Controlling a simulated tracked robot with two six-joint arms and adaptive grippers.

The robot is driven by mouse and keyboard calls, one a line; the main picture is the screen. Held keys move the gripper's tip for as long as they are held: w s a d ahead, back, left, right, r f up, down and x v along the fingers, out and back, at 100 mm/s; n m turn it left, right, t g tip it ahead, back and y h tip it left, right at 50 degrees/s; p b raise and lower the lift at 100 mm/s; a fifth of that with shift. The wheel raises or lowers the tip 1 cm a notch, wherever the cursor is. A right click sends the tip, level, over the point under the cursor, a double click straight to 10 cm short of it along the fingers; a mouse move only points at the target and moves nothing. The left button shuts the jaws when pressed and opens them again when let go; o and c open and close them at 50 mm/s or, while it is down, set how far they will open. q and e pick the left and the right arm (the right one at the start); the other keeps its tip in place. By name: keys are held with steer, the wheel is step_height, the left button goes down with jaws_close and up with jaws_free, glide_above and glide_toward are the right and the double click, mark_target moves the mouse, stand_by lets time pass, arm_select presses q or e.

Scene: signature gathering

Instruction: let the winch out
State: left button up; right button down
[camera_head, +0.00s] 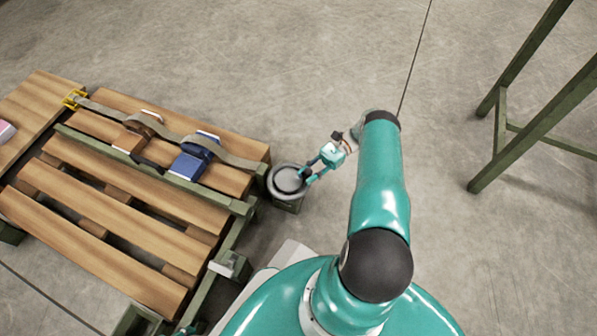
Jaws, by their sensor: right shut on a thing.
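The winch, a round grey drum (286,180) on a short green post, stands at the right end of the wooden pallet table. A grey-brown strap (235,160) runs from near the drum across the slats to a yellow hook (74,98) at the far left. My right gripper (308,173) reaches in from the right and is shut on a small dark knob at the drum's right rim. The fingers partly hide the knob. My left gripper is not in view.
A blue item (190,163) and a brown one (133,137) lie under the strap on the slats (110,205). A green metal frame (535,125) stands at the right. The floor between it and my right arm is clear.

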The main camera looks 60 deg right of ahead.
steer(key=shift+w, duration=0.35)
steer(key=c, duration=1.1)
jaws_free()
steer(key=shift+a, duration=0.1)
steer(key=shift+o, duration=0.8)
steer(key=shift+s, duration=0.1)
step_height(320, 180, up, 10)
